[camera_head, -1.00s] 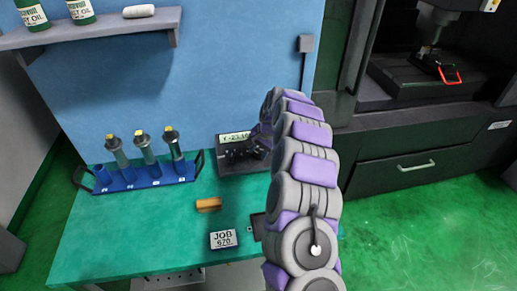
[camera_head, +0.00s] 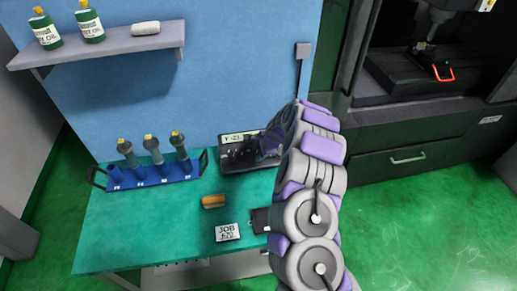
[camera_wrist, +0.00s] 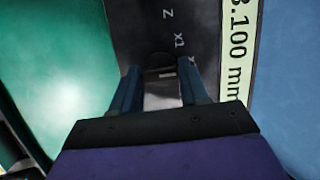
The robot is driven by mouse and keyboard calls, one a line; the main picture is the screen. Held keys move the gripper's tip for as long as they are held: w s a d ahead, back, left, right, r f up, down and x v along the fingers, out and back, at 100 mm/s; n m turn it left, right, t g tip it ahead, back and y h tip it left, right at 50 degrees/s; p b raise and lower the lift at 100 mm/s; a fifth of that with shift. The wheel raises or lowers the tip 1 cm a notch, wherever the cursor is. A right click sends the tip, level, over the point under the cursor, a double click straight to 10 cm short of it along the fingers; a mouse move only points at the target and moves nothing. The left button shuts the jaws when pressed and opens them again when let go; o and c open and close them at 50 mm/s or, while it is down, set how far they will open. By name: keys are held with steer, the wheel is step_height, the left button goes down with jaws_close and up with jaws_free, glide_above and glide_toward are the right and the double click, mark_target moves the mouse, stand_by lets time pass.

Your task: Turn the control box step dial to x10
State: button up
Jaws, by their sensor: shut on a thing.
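The dark control box (camera_head: 228,163) stands at the back of the green bench, and its display shows a Y reading. My gripper (camera_head: 268,148) reaches the box's right part, and my arm hides some of it. In the wrist view, my gripper (camera_wrist: 160,74) has its two blue fingers on either side of a dark round dial (camera_wrist: 160,59) on the box face, shut on it. The printed marks Z and X1 show beyond the dial. The gripper hides other marks, and I cannot tell which mark the dial points to. The display (camera_wrist: 236,65) ends in 3.100 mm.
A blue rack (camera_head: 155,180) with several tool holders stands left of the box. A shelf (camera_head: 110,44) with bottles hangs above.

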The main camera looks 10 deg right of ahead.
steer(key=shift+m, duration=0.3)
steer(key=o, duration=1)
steer(key=p+v, duration=0.2)
steer(key=v, duration=1.5)
steer(key=shift+s+r, duration=0.1)
steer(key=shift+s, duration=0.1)
